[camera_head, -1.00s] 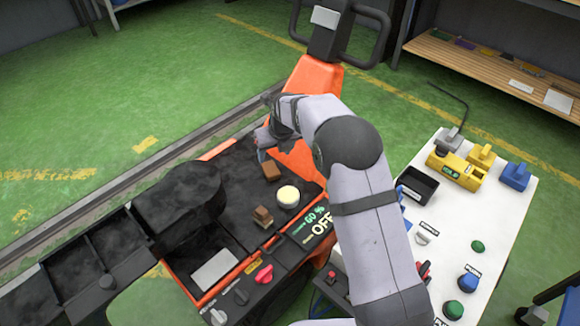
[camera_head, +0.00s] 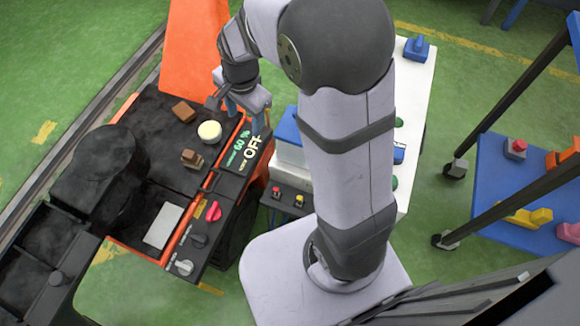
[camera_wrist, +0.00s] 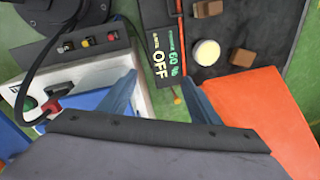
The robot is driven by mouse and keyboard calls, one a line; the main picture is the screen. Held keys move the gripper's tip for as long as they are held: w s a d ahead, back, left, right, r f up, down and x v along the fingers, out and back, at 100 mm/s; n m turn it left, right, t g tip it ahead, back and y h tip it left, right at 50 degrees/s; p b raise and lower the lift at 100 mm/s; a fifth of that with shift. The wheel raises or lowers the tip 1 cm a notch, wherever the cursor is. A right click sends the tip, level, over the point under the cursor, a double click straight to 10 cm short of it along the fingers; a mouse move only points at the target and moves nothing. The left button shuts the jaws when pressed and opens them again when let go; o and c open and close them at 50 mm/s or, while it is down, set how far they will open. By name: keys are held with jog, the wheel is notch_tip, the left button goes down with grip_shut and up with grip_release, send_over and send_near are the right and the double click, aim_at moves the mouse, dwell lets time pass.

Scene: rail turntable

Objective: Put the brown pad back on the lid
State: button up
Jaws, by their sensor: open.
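A brown block (camera_head: 184,112) lies on the black top (camera_head: 150,118) of the orange machine, near its far end; a second, stepped brown piece (camera_head: 192,158) sits closer to the control panel. I cannot tell for certain which is the pad, or whether the black top is the lid. In the wrist view the far block (camera_wrist: 243,57) and the stepped piece (camera_wrist: 208,8) both show ahead and to the right. My gripper (camera_head: 244,116) is open and empty, above the panel's far end, right of both pieces. The wrist view shows its blue fingers (camera_wrist: 160,98) apart.
A cream round disc (camera_head: 209,130) lies between the brown pieces. The panel carries a display (camera_head: 250,148) reading OFF and a red knob (camera_head: 213,211). An open bay holds a grey plate (camera_head: 163,226). A white table (camera_head: 416,85) stands at right.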

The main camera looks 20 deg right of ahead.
jog(key=s+d+n+g, duration=0.1)
jog(key=s+d+n, duration=0.1)
jog(key=s+n, duration=0.4)
jog(key=s+d+f+n, duration=0.1)
jog(key=s+d+n, duration=0.1)
jog(key=s+n, duration=0.4)
jog(key=s, duration=0.5)
jog(key=shift+d+n+g, duration=0.3)
jog(key=shift+d+g, duration=0.1)
notch_tip(320, 180, up, 30)
jog(key=p, duration=3)
jog(key=shift+r, duration=0.15)
